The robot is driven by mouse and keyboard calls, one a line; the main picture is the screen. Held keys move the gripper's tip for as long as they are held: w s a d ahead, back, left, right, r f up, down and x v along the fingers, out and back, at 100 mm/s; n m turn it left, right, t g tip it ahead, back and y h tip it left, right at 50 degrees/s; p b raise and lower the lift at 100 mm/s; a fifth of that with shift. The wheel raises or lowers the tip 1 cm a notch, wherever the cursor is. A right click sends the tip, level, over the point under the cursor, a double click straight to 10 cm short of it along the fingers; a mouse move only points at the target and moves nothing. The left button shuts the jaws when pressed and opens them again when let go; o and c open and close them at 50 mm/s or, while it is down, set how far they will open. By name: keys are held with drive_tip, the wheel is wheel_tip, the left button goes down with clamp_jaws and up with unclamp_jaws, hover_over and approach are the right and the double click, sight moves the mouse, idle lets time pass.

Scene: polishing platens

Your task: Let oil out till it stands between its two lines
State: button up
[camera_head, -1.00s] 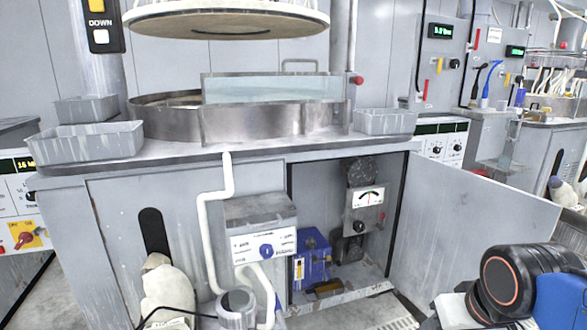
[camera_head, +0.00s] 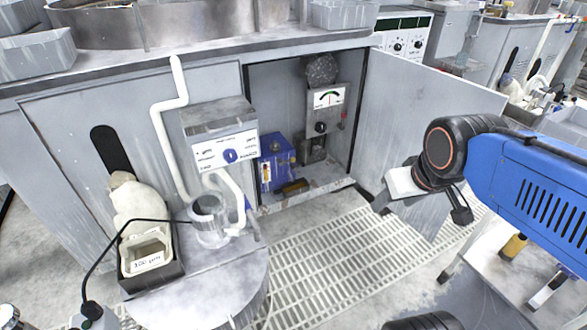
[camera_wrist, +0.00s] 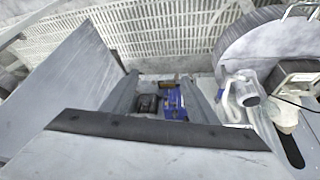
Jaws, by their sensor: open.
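A blue box (camera_head: 277,160) stands on the floor of the open cabinet, with a small upright gauge (camera_head: 266,173) showing amber on its front face. The gauge's two lines and the oil level are too small to read. A dark brown, low object (camera_head: 293,187) lies at the box's foot; I cannot tell what it is. My gripper (camera_wrist: 160,88) is open and empty in the wrist view, with the blue box (camera_wrist: 174,101) seen beyond its fingers. In the head view my gripper (camera_head: 382,200) is right of the cabinet opening, apart from the box.
The cabinet door (camera_head: 430,110) stands open to the right, close to my arm. A control box (camera_head: 220,148) with a blue knob and white pipes (camera_head: 165,120) is left of the opening. A round drum (camera_head: 215,285) stands in front. Floor grating (camera_head: 330,250) is clear.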

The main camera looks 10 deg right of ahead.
sight(299, 166)
drive_tip(key=w+d+f+n+t, duration=0.15)
drive_tip(key=w+f, duration=0.25)
drive_tip(key=w, duration=0.9)
drive_tip(key=w+f+n+t, duration=0.2)
drive_tip(key=w+f+n, duration=0.15)
drive_tip(key=w, duration=1.05)
drive_tip(key=w+d+f+n+t, duration=0.1)
drive_tip(key=w+f, duration=0.3)
drive_tip(key=w, duration=0.9)
drive_tip(key=w+a+f+n+t+y, duration=0.2)
drive_tip(key=w+f+n, duration=0.2)
drive_tip(key=w+f, duration=0.75)
drive_tip(key=w+a+f+n+t+y, duration=0.1)
drive_tip(key=w+f+y, duration=0.1)
drive_tip(key=f, duration=0.7)
drive_tip(key=w+a+f+n+t+y, duration=0.1)
drive_tip(key=a+f, duration=0.1)
drive_tip(key=f, duration=0.7)
drive_tip(key=x, duration=1.7)
drive_tip(key=shift+w+d+r, duration=0.1)
drive_tip(key=shift+w+r, duration=0.15)
drive_tip(key=shift+c, duration=0.6)
